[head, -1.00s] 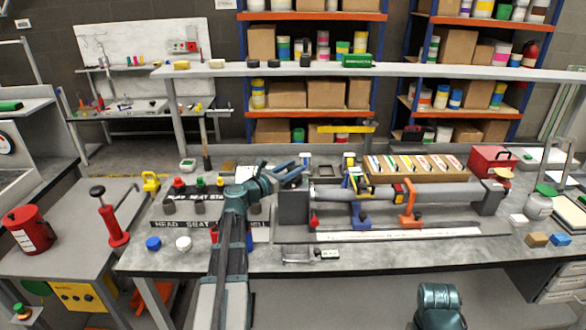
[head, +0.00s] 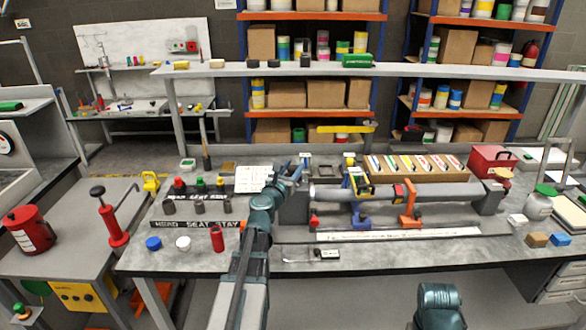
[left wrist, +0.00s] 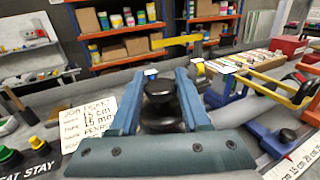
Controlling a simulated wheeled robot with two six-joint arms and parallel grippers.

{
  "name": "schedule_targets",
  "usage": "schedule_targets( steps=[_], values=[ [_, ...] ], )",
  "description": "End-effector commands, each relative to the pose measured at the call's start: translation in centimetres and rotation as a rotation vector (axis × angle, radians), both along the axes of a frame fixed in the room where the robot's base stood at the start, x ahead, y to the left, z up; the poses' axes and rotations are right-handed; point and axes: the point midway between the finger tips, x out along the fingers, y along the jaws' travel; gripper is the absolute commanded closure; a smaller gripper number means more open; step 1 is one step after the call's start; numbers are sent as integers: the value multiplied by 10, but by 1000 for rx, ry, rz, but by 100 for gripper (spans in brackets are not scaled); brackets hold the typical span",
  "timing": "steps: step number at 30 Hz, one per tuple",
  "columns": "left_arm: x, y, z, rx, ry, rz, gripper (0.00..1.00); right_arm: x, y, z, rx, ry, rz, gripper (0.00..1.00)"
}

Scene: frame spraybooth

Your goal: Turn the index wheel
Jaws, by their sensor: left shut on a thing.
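My left gripper (head: 299,168) is at the left end of the bench fixture, by its grey end block (head: 293,208). In the left wrist view its two blue fingers (left wrist: 167,75) stand on either side of a dark, round, stacked knob (left wrist: 160,106) and are shut on it. I cannot tell whether this knob is part of the index wheel; no whole wheel shows clearly there, and my arm hides part of that end. A long grey tube (head: 448,193) runs right from the block. My right gripper is out of view.
Blue and orange clamps (head: 410,217) stand along the tube. A white ruler strip (head: 400,234) lies in front. The front bench strip is mostly clear.

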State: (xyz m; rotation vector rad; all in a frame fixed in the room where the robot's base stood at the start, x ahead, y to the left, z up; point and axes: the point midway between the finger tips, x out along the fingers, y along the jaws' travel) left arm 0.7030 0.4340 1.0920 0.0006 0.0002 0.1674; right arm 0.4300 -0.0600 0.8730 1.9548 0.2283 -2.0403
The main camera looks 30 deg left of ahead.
Motion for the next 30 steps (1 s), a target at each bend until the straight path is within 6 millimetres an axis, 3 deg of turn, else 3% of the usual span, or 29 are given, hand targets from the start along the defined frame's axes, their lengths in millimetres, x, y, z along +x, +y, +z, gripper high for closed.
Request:
schedule_targets(
  steps=[30],
  values=[
    [6, -2, 0, -2, -1, 956, 100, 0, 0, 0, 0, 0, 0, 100]
  ],
)
